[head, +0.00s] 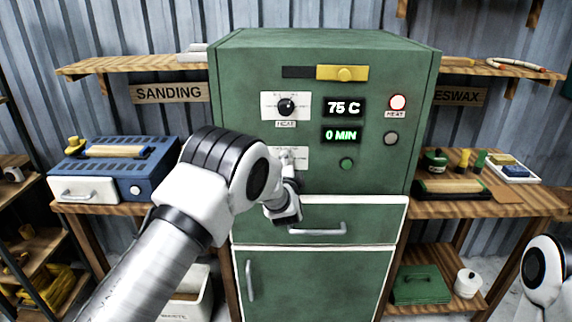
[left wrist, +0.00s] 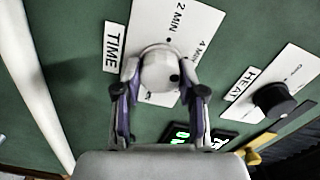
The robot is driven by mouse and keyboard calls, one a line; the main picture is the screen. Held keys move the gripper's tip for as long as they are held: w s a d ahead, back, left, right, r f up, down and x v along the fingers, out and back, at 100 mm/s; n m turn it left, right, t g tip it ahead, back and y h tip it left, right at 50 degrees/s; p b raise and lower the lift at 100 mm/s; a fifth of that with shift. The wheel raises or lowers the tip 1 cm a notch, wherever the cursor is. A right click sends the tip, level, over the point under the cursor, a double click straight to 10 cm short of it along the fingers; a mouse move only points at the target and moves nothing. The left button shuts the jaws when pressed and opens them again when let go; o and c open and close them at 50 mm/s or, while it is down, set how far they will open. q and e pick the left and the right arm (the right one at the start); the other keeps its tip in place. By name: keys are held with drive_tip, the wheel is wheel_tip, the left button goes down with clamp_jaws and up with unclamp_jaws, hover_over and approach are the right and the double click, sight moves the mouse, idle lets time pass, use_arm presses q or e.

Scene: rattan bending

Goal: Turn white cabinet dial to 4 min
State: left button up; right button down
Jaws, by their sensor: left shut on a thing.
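The green cabinet (head: 366,180) stands in the middle of the head view. Its white time dial (left wrist: 160,70) fills the centre of the left wrist view, on a white plate (left wrist: 190,18) with a TIME label (left wrist: 111,48) and marks reading 2 MIN and 4 MIN. My left gripper (left wrist: 161,88) is shut on this dial, one finger on each side. The time display (head: 341,135) reads 0 MIN. My right gripper is not in view.
Above is the black heat dial (head: 286,106), which also shows in the left wrist view (left wrist: 272,100). The temperature display (head: 344,107) reads 75 C. A green button (head: 346,164) sits right of the gripper. A drawer handle (head: 317,229) is below.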

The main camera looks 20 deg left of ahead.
use_arm(q)
drive_tip(key=o, duration=1.1)
drive_tip(key=shift+d, duration=0.15)
drive_tip(key=shift+o, duration=0.2)
drive_tip(key=v, duration=1.2)
